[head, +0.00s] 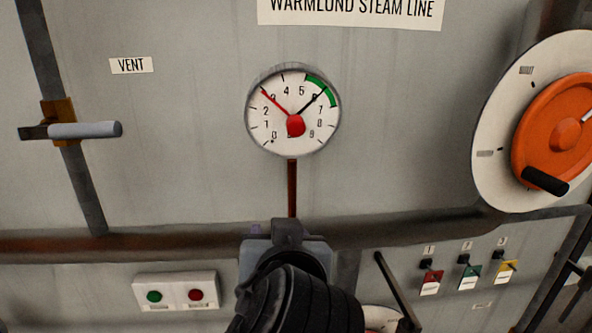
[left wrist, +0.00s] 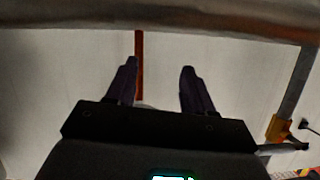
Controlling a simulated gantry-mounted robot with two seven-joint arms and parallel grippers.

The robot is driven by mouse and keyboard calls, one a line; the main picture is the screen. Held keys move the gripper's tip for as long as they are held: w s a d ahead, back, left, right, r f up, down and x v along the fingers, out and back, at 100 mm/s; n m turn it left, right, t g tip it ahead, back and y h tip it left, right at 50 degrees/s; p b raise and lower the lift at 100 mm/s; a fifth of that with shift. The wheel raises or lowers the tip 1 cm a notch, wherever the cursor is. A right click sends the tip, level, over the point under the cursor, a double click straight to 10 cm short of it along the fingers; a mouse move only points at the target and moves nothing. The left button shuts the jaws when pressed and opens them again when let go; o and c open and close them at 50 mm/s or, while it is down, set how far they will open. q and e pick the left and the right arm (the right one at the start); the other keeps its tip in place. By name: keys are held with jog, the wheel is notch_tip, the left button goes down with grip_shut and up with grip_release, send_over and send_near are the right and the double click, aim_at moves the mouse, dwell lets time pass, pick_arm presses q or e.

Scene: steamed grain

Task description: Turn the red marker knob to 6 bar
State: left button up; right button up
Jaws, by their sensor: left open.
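The round white pressure gauge (head: 318,132) is on the grey panel in the head view. Its red marker knob (head: 296,126) sits low on the dial centre. The red pointer (head: 275,102) points at about 3. The black needle (head: 314,99) points at about 6, at the green band. My left gripper (head: 286,236) is below the gauge, apart from the knob; its fingers are hard to make out there. In the left wrist view the left gripper (left wrist: 160,66) is open, with nothing between its fingers. My right gripper is not in view.
A horizontal pipe (head: 170,240) runs below the gauge. A lever valve (head: 85,130) is at left, and an orange handwheel (head: 558,115) at right. A push-button box (head: 175,308) and coloured tags (head: 470,277) are below. The panel around the gauge is clear.

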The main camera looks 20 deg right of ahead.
pick_arm(q)
jog(key=s+d+r+t, duration=0.2)
jog(key=s+r, duration=0.2)
jog(key=r, duration=0.5)
jog(key=m+t, duration=0.1)
jog(key=t, duration=0.1)
send_near(298, 126)
jog(key=shift+h, duration=0.4)
jog(key=p+x, duration=0.1)
jog(key=x, duration=0.2)
jog(key=p+x, duration=0.4)
jog(key=x, duration=0.1)
jog(key=shift+w+a+r, duration=0.1)
jog(key=shift+w+a, duration=0.1)
jog(key=shift+w, duration=0.15)
jog(key=shift+w+d+p, duration=0.15)
jog(key=shift+w+p, duration=0.15)
jog(key=shift+w, duration=0.35)
jog(key=shift+s, duration=0.1)
grip_shut()
